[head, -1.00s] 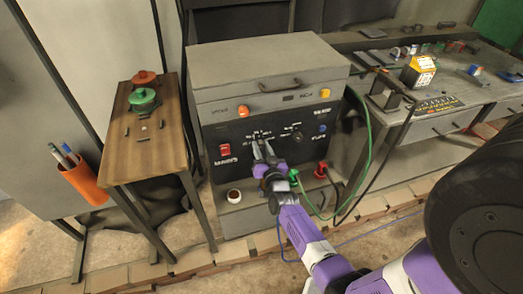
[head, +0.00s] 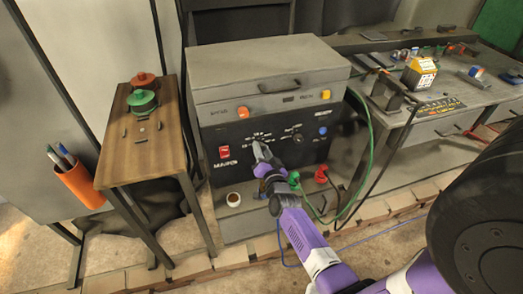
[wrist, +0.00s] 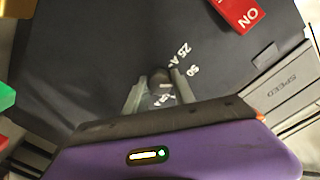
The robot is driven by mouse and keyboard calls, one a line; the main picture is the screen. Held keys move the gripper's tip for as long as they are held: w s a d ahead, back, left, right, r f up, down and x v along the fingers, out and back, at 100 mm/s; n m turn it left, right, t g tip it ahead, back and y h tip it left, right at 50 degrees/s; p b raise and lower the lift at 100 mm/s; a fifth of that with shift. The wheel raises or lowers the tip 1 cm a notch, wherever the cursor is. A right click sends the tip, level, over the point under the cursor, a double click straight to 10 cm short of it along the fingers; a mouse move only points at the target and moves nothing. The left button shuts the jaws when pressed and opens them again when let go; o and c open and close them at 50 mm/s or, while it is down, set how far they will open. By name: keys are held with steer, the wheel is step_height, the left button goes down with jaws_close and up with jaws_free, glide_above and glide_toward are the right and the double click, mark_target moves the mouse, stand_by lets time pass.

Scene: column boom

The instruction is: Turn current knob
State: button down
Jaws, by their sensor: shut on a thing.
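The current knob (wrist: 160,76) is a small dark knob on the black front panel of the welding machine (head: 265,155). In the wrist view it sits between my two fingertips, with white labels such as "25 A" and "50" beside it. My gripper (head: 262,150) reaches up to the panel from below in the head view and covers the knob there. In the wrist view my gripper (wrist: 157,84) is shut on the knob, one finger on each side. The knob's pointer direction cannot be made out.
A red ON switch (head: 224,152) is left of my gripper. A second black knob (head: 298,137) and a blue button (head: 322,131) are to the right. Green (head: 294,178) and red (head: 321,174) plugs with cables sit below.

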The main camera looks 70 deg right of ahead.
steer(key=c, duration=1.1)
jaws_free()
steer(key=shift+o, duration=0.2)
steer(key=p+v, duration=0.1)
steer(key=v, duration=0.7)
steer(key=shift+d, duration=0.1)
